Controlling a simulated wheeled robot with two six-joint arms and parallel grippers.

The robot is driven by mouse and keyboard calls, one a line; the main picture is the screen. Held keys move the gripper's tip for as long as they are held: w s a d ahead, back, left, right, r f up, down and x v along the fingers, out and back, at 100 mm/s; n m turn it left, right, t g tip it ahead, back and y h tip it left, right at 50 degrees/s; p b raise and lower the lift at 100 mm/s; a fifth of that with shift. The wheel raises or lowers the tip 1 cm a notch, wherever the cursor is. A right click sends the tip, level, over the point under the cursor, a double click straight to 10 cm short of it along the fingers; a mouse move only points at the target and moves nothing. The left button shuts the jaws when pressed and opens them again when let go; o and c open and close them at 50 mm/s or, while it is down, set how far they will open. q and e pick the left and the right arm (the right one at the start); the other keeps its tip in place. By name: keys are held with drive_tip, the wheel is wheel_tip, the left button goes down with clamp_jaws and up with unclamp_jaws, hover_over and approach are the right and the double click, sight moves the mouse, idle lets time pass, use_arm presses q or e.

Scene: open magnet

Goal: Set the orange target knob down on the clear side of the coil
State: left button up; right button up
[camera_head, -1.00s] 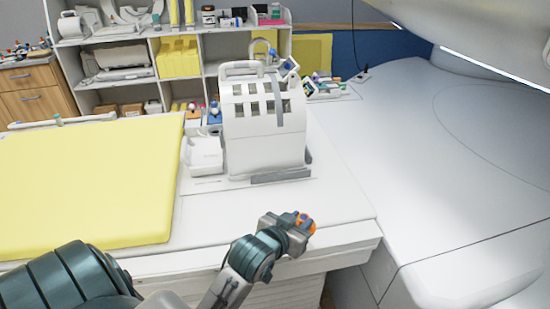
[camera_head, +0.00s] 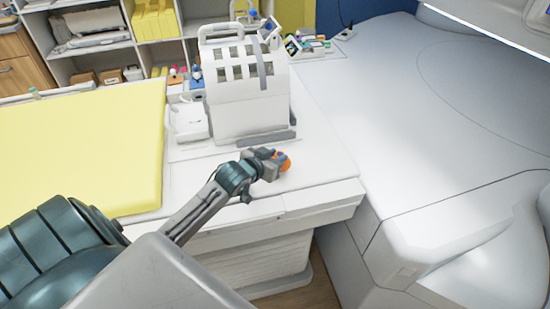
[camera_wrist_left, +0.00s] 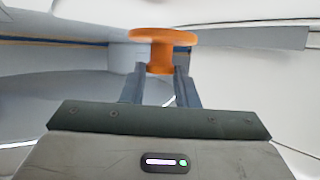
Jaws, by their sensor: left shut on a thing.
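The orange knob (camera_head: 284,162) is at the tip of my left gripper (camera_head: 274,158) in the head view, over the white table top near its front right edge. In the left wrist view, the knob (camera_wrist_left: 163,41) shows a wide flat cap and a narrower stem, with the fingers (camera_wrist_left: 160,88) shut on the stem. I cannot tell whether the knob touches the surface. The white coil (camera_head: 246,100), a cage-like housing with windows and a top handle, stands upright just behind the gripper, apart from it. My right gripper is not in view.
A yellow pad (camera_head: 80,155) covers the left of the table (camera_head: 322,178). A small white box (camera_head: 188,122) stands left of the coil. A strip of table right of the coil is bare. The large white scanner body (camera_head: 440,130) fills the right side. Shelves stand behind.

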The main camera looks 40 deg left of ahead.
use_arm(q)
drive_tip(key=shift+w+a, duration=0.25)
drive_tip(key=shift+w, duration=0.15)
drive_tip(key=shift+w+a+f, duration=0.1)
drive_tip(key=shift+f, duration=0.1)
drive_tip(key=shift+f+p, duration=0.65)
drive_tip(key=shift+f, duration=0.95)
drive_tip(key=shift+f, duration=0.15)
drive_tip(key=o, duration=1)
